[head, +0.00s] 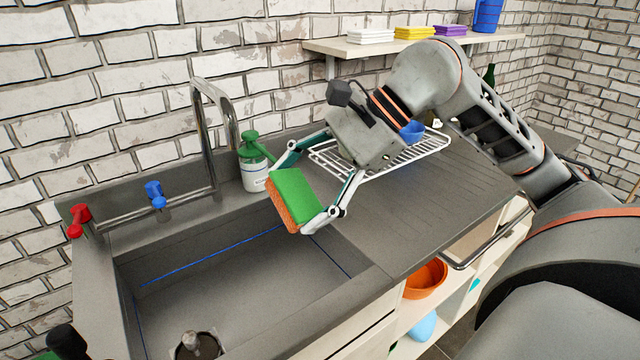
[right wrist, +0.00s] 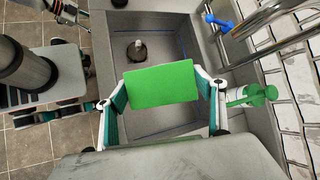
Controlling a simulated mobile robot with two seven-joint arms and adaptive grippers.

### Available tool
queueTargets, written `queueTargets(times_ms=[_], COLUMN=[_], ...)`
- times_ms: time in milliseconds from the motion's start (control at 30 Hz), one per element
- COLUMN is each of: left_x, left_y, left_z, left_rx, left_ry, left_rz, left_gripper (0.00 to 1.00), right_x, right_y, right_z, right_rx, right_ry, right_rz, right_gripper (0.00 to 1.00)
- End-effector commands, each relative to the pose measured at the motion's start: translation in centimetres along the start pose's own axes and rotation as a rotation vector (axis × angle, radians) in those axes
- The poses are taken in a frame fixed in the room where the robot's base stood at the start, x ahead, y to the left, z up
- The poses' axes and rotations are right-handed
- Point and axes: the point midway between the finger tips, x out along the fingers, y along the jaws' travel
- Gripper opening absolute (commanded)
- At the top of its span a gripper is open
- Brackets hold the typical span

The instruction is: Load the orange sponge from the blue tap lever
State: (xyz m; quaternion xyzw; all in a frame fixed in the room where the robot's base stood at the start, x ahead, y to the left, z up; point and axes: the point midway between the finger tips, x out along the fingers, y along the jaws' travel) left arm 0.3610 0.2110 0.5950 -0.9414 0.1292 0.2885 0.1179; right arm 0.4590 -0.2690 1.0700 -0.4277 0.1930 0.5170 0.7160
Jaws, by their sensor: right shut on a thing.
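The sponge (head: 294,196) has a green face and an orange side. It sits between the fingers of my right gripper (head: 305,190), which is shut on it above the sink's back right edge. In the right wrist view the sponge's green face (right wrist: 162,85) fills the space between the fingers. The blue tap lever (head: 155,194) stands on the sink's back rim, left of the tap spout, apart from my gripper. It also shows in the right wrist view (right wrist: 218,22). A dark piece that may be my left gripper shows at the head view's lower left; its fingers cannot be made out.
A red lever (head: 78,219) stands at the left. A white soap bottle with a green pump (head: 254,162) stands close behind my right gripper. The sink (head: 215,285) holds a dark round object (head: 199,346). A wire rack (head: 415,150) lies on the counter at the right.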

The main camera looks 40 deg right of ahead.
Motion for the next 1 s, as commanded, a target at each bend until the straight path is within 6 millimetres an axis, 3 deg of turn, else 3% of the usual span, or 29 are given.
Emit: queueTargets(times_ms=[1000], left_x=[-1.1], left_y=[0.5], left_z=[-1.0], left_rx=[-0.018], left_ry=[-0.006], left_rz=[0.018], left_gripper=[0.4], right_x=[6.2], right_y=[-5.7], right_z=[1.0], right_rx=[0.0], right_ry=[-0.001], right_rz=[-0.001], right_gripper=[0.52])
